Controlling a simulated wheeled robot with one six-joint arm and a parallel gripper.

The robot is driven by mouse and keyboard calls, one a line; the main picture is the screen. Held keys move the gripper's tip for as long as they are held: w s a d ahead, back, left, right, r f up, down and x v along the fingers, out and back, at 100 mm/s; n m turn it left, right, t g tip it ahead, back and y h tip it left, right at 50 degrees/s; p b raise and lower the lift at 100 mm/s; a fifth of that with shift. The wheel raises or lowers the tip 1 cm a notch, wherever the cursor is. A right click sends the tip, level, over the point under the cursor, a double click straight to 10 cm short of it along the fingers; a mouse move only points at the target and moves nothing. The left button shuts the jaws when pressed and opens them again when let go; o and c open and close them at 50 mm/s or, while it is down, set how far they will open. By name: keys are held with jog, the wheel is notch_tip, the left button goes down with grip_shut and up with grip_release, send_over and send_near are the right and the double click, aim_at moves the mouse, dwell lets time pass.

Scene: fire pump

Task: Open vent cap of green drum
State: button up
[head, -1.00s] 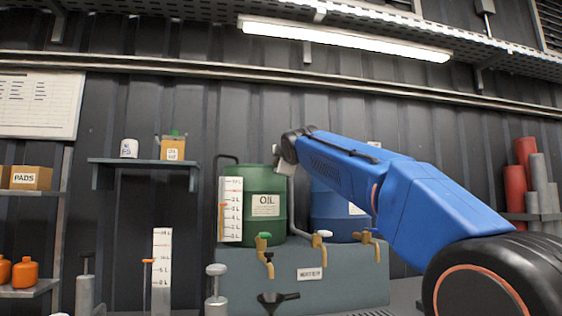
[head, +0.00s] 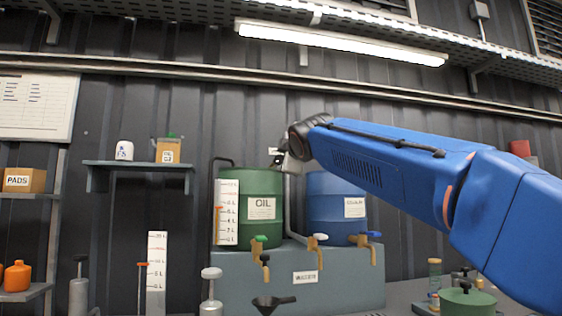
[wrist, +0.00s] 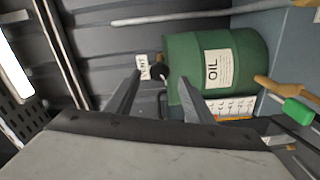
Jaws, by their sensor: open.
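The green drum (head: 262,184) labelled OIL stands on the grey water tank (head: 340,290), with a level scale (head: 227,212) on its left. It lies sideways in the wrist view (wrist: 225,50). There a small dark cap (wrist: 159,72) shows at the drum's top end, beside a white VENT tag (wrist: 143,67). My gripper (wrist: 160,79) is open and empty, its fingertips on either side of the cap in the picture; I cannot tell the remaining distance. In the head view my gripper (head: 279,157) is small, near the drum's upper right edge.
A blue drum (head: 335,190) stands right of the green one, close to my arm. A shelf (head: 140,164) hangs at left. A pipe runs between the drums.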

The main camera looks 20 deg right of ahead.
jog(key=s, duration=0.6)
jog(key=shift+a, duration=0.2)
